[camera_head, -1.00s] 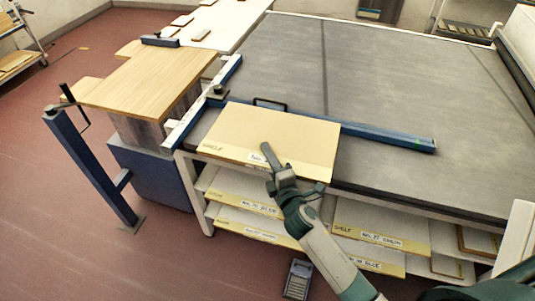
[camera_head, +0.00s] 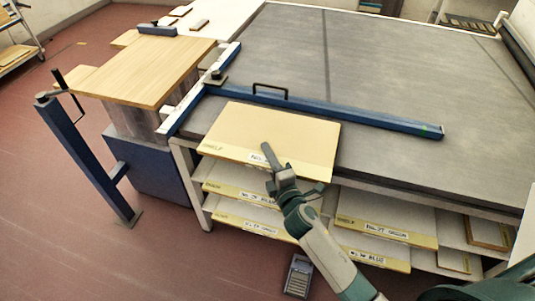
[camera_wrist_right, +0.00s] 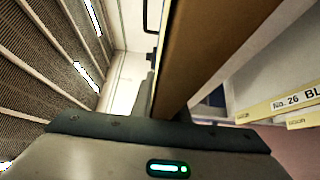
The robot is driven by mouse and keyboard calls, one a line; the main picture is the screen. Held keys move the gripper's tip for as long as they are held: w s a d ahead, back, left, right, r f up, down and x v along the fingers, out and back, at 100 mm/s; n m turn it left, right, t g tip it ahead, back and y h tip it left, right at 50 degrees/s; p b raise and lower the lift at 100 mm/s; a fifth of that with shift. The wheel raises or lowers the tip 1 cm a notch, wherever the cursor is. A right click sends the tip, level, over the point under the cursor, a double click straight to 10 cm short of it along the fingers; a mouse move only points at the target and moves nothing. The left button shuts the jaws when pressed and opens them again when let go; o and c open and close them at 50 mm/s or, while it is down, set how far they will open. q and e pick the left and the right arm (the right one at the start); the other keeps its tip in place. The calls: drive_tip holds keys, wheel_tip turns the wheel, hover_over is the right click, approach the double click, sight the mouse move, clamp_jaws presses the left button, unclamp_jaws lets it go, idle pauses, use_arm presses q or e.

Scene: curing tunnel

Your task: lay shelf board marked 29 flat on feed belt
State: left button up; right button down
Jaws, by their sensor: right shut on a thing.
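A pale tan shelf board (camera_head: 262,130) with a yellow front strip spans the near left edge of the grey feed belt (camera_head: 340,60) in the head view. Its label starts "No."; my gripper hides the number. My right gripper (camera_head: 272,160) is shut on the board's front edge. The board looks roughly level, its near part out past the belt's edge. I cannot tell if it touches the belt. In the right wrist view the board's brown underside or edge (camera_wrist_right: 215,50) rises from the jaws. My left gripper is out of view.
A blue guide bar (camera_head: 350,116) with a black handle crosses the belt behind the board. Racks under the belt hold several labelled boards (camera_head: 385,222). A wood-topped stand (camera_head: 155,70) and a blue crank post (camera_head: 90,160) are at left. The belt beyond the bar is clear.

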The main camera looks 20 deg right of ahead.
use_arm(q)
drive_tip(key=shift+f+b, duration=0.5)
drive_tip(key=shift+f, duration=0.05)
use_arm(e)
drive_tip(key=shift+f, duration=0.5)
drive_tip(key=c, duration=1.6)
unclamp_jaws()
drive_tip(key=shift+c, duration=0.2)
drive_tip(key=shift+f, duration=0.15)
drive_tip(key=shift+s, duration=0.25)
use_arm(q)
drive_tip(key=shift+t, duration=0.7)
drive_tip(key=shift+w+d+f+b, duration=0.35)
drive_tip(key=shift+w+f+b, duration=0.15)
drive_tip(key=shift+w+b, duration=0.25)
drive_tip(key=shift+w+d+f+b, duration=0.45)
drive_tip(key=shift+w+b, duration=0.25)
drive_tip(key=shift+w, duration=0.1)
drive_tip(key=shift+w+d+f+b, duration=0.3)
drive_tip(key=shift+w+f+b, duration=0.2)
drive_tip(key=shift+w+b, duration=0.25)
use_arm(e)
drive_tip(key=s+d, duration=0.1)
drive_tip(key=s, duration=1.6)
drive_tip(key=shift+d, duration=0.15)
